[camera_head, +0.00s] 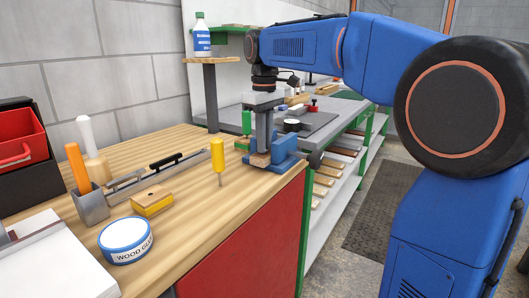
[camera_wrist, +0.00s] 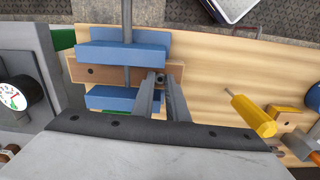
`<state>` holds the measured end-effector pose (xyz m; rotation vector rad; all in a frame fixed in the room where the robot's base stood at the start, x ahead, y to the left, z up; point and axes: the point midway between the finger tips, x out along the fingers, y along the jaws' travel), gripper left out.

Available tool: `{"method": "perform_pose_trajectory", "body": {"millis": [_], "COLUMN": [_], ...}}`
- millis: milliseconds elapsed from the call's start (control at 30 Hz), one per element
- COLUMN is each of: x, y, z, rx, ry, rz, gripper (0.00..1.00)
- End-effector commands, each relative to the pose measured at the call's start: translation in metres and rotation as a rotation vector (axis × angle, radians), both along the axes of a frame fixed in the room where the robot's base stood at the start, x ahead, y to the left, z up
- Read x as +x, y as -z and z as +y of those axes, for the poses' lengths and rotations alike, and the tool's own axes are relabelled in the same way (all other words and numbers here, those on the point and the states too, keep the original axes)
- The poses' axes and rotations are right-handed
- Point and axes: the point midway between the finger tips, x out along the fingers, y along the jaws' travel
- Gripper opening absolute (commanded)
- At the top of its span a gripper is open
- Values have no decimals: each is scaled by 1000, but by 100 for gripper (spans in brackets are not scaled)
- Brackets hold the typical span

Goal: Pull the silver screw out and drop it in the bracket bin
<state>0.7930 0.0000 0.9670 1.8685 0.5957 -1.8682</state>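A blue vise (camera_head: 281,150) stands at the bench's right edge and grips a light wooden block (camera_head: 260,159). In the wrist view the block (camera_wrist: 105,74) lies between the blue jaws (camera_wrist: 122,55), with a dark spot near its left end. My gripper (camera_wrist: 161,78) points down at the block's right part; its fingertips sit close together over it. A small grey shape shows between the tips, perhaps the silver screw, but I cannot tell whether they touch it. In the head view my gripper (camera_head: 263,148) is over the vise. I cannot make out a bin marked for brackets.
A yellow-handled screwdriver (camera_head: 218,157) stands right of a yellow-and-wood block (camera_head: 152,201). A glue tin (camera_head: 125,239), a grey tool holder (camera_head: 92,206) and red bins (camera_head: 20,140) are at the left. A grey bench (camera_head: 330,118) with green legs lies beyond; wood pieces fill its shelf.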

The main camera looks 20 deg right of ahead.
Motion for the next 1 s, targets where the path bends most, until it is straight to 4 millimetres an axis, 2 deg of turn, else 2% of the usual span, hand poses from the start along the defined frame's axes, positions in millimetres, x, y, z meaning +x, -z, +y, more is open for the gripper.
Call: {"method": "perform_pose_trajectory", "body": {"millis": [367,1000], "x": [0,0], "y": [-1,-16], "z": [0,0], "rx": [0,0], "ry": [0,0], "rz": [0,0], "gripper": [0,0]}}
